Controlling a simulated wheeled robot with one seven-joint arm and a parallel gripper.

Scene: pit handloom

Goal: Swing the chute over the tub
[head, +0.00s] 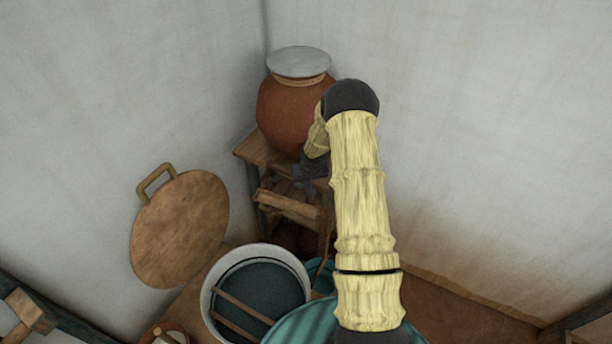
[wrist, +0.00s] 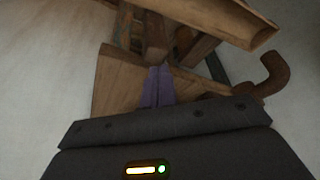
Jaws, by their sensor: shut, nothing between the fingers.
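The chute (head: 288,206) is a short wooden trough on the front of a wooden stand, below a clay pot. Its near end points left in the head view, behind the tub's far rim rather than over its middle. The tub (head: 213,317) is round and pale-rimmed, with dark contents and two wooden sticks across it. My gripper (head: 306,174) is by the stand, just above the chute, partly hidden by my arm. In the wrist view its purple fingers (wrist: 158,86) are shut and empty before a wooden board. A wooden trough (wrist: 222,20), seemingly the chute, crosses the top, apart from the fingers.
The clay pot (head: 287,112) with a grey lid stands on the stand in the wall corner. A round wooden lid (head: 180,232) with a handle leans left of the tub. A teal vessel (head: 305,325) is beside the tub. A brown curved piece (wrist: 272,76) is right of the fingers.

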